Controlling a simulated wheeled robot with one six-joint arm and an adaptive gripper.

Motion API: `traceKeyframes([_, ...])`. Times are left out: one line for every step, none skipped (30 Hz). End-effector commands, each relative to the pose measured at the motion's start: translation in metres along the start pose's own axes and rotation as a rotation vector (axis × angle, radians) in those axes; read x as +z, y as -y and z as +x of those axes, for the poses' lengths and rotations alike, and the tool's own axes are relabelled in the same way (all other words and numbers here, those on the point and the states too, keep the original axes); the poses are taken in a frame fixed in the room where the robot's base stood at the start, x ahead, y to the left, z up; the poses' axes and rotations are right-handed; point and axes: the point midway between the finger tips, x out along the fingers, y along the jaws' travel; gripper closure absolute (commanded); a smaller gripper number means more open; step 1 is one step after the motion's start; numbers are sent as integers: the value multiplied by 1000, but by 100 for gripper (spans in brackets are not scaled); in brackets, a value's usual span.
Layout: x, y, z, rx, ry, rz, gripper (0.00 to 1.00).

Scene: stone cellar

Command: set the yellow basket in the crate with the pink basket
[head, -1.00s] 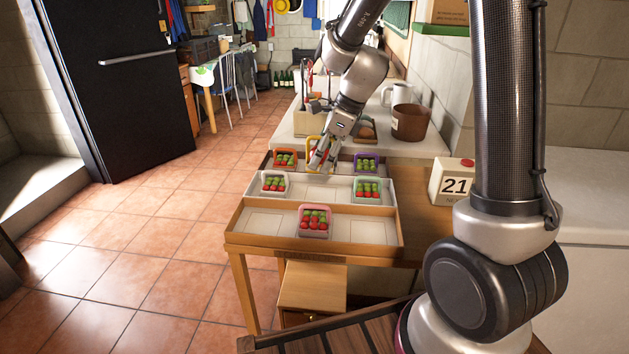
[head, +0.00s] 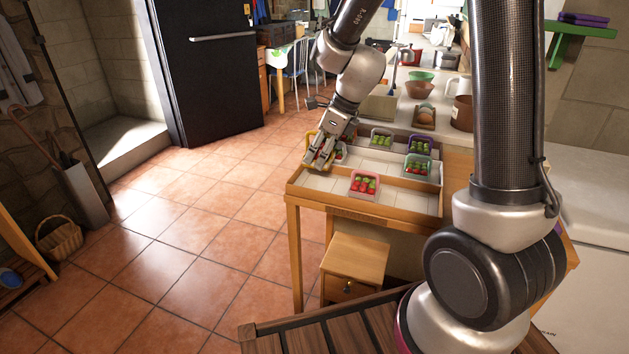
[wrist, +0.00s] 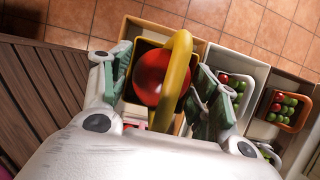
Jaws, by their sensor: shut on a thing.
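My gripper (head: 321,158) is shut on the yellow basket (head: 309,141), over the left end of the front wooden crate (head: 305,187). In the wrist view the basket's yellow handle (wrist: 182,75) arches between my fingers, over a large red fruit (wrist: 150,76). My fingers hide much of the basket, and I cannot tell whether it touches the crate floor. The pink basket (head: 364,186), with red and green fruit, stands in the middle of that front crate. The crate floor left of it is bare.
Behind are a white crate with a pale basket (head: 415,168) and a brown crate with a purple basket (head: 420,146). An orange basket (wrist: 283,110) shows in the wrist view. Bowls and a brown pot (head: 462,113) stand farther back. A small drawer unit (head: 354,262) is below.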

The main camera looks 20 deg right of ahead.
Motion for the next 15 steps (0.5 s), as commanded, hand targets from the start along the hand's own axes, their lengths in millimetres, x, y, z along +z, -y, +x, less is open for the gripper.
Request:
traceKeyframes([-5, 0, 10, 3, -3, 3, 67])
traceKeyframes([-7, 0, 14, 2, -3, 2, 67])
traceKeyframes([-9, 0, 19, 0, -3, 1, 67])
traceKeyframes([-10, 0, 23, 1, -2, 1, 67])
traceKeyframes([-11, 0, 25, 1, -1, 0, 67])
traceKeyframes([-12, 0, 28, 0, -1, 0, 67])
traceKeyframes([-13, 1, 31, 0, 0, 0, 67])
traceKeyframes([-15, 0, 35, 0, -1, 0, 67])
traceKeyframes([-18, 0, 41, 2, -3, 1, 67])
traceKeyframes([-19, 0, 45, 1, -2, 1, 67])
traceKeyframes([-21, 0, 50, 1, -2, 1, 67])
traceKeyframes([-23, 0, 55, 2, -2, 1, 67])
traceKeyframes([-24, 0, 58, 1, -1, 0, 67])
traceKeyframes([-25, 0, 60, 1, -1, -1, 67])
traceKeyframes([-26, 0, 62, 0, -1, -1, 67])
